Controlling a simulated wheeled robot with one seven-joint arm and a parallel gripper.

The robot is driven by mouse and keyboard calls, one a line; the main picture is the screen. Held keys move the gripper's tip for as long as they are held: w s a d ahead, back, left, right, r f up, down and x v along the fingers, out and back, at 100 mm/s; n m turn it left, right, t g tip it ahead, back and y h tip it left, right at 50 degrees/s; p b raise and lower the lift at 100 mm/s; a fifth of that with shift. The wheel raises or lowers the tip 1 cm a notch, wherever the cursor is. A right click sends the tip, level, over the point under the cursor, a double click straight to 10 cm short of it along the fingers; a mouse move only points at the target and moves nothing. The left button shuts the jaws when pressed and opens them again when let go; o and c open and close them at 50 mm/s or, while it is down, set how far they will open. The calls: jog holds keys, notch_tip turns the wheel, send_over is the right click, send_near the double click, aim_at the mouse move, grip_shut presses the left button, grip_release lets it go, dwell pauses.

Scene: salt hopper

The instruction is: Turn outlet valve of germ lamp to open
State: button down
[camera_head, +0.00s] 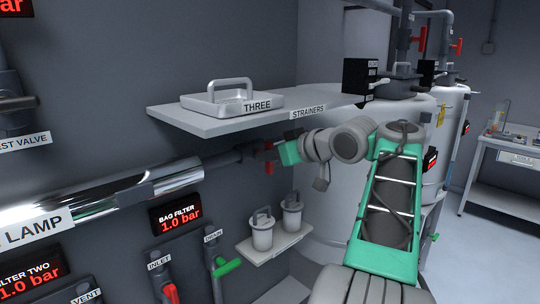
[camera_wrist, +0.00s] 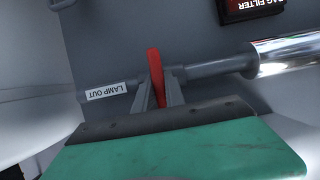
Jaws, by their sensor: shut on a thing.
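The germ lamp (camera_head: 115,193) is a shiny metal cylinder on a grey pipe along the wall, with a "LAMP" label at the left. Its right end also shows in the wrist view (camera_wrist: 285,54). The outlet valve's red handle (camera_wrist: 155,73) stands across the pipe beside the "LAMP OUT" label (camera_wrist: 107,92). My gripper (camera_wrist: 160,98) is shut on this handle, with one grey finger on each side. In the head view my gripper (camera_head: 273,153) reaches the red handle below the shelf, and its fingers partly hide the handle.
A shelf (camera_head: 200,125) with a strainer tray (camera_head: 232,101) marked "THREE" juts out just above my gripper. White tanks (camera_head: 325,200) stand behind my arm. A lower shelf (camera_head: 270,248) holds two lidded canisters. Inlet (camera_head: 170,292) and drain (camera_head: 228,267) valve handles are at the bottom.

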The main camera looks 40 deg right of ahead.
jog(key=shift+f+b, duration=0.1)
jog(key=shift+b, duration=0.5)
jog(key=shift+a+f+n+h+b, duration=0.1)
jog(key=shift+f+n+h+b, duration=0.3)
jog(key=shift+b, duration=0.6)
jog(key=n+h+b, duration=0.1)
jog(key=b, duration=0.3)
jog(key=n+b, duration=0.2)
jog(key=b, duration=0.1)
jog(key=shift+a+t+h+b, duration=0.2)
jog(key=shift+t+h+b, duration=0.15)
jog(key=shift+t+h, duration=0.05)
jog(key=n+b, duration=0.1)
jog(key=b, duration=0.2)
jog(key=n+h+b, duration=0.1)
jog(key=b, duration=0.2)
jog(key=shift+a+f+n+t+h, duration=0.1)
jog(key=shift+n+t+h, duration=0.2)
jog(key=shift+t, duration=0.1)
jog(key=shift+n+t+h+b, duration=0.55)
jog(key=shift+n+b, duration=1.1)
jog(key=shift+b, duration=1.45)
jog(key=shift+n+t+h+b, duration=0.55)
jog(key=shift+n+b, duration=1.1)
jog(key=shift+b, duration=1.4)
jog(key=shift+r, duration=0.2)
